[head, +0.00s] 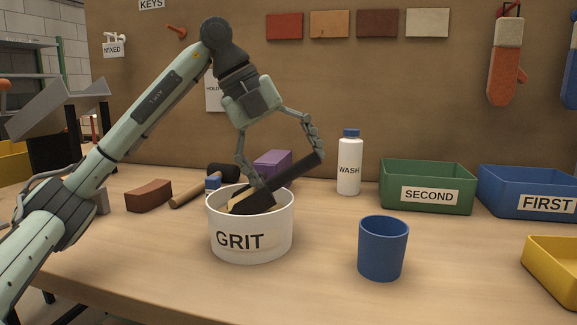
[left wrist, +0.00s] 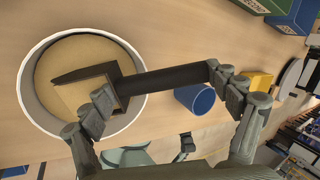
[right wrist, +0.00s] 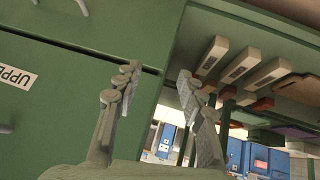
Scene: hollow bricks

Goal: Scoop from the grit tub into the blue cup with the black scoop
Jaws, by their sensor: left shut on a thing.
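The white grit tub (head: 250,240), labelled GRIT, stands on the bench; the left wrist view shows tan grit inside its rim (left wrist: 30,88). The black scoop (head: 290,173) has its head inside the tub, with its handle slanting up to the right. Tan grit shows at the scoop head in the left wrist view (left wrist: 165,80). My left gripper (head: 288,166) is above the tub with its fingers spread along the scoop, shut on it. The blue cup (head: 383,250) stands upright to the right of the tub; its inside floor is hidden. My right gripper (right wrist: 158,76) is open and empty.
A white WASH bottle (head: 349,165), a green SECOND bin (head: 427,180) and a blue FIRST bin (head: 527,187) stand behind the cup. A brown brick (head: 149,195) and a mallet (head: 190,193) lie left of the tub. A green cabinet (right wrist: 70,90) is beside my right gripper.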

